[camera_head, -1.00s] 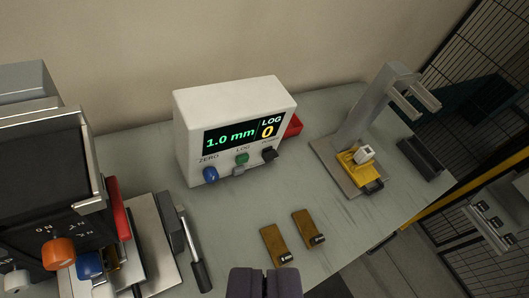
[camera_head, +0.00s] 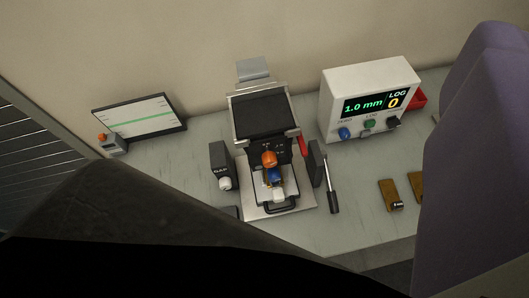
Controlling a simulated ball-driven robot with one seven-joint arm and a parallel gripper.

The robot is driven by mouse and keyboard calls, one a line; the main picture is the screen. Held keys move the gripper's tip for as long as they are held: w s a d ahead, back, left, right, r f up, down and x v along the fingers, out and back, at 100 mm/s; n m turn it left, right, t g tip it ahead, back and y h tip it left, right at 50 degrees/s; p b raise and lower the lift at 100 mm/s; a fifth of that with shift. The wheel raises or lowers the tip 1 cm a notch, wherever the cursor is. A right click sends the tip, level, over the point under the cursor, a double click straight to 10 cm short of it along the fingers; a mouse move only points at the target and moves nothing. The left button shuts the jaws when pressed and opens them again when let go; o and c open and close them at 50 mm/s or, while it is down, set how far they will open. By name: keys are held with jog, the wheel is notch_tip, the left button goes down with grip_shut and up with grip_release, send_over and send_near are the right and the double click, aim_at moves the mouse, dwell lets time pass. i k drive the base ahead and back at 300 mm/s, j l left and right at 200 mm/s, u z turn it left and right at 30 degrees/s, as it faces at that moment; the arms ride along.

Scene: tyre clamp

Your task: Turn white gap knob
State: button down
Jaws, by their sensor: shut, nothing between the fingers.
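The white gap knob (camera_head: 225,184) sits low on the front of a small dark box marked GAP (camera_head: 220,158), left of the clamp machine. The clamp machine (camera_head: 263,112) stands mid-table, with an orange knob (camera_head: 269,158), a blue knob (camera_head: 274,174) and another white knob (camera_head: 279,196) on its front. My gripper's fingertips do not show in this view. A large purple shape at the right and a dark shape at the lower left fill the near part of the picture.
A white meter (camera_head: 369,96) reading 1.0 mm stands to the right, with a red tray (camera_head: 418,101) behind it. A display panel (camera_head: 138,122) stands at the left. A dark-handled tool (camera_head: 332,198) and brown blocks (camera_head: 389,194) lie on the table (camera_head: 300,236).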

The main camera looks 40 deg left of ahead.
aim_at(225, 183)
jog(key=k+j+u, duration=0.1)
jog(key=k+j, duration=0.4)
jog(key=k, duration=0.25)
jog(key=k+j+u, duration=0.1)
jog(key=k+j, duration=0.5)
jog(key=k, duration=0.1)
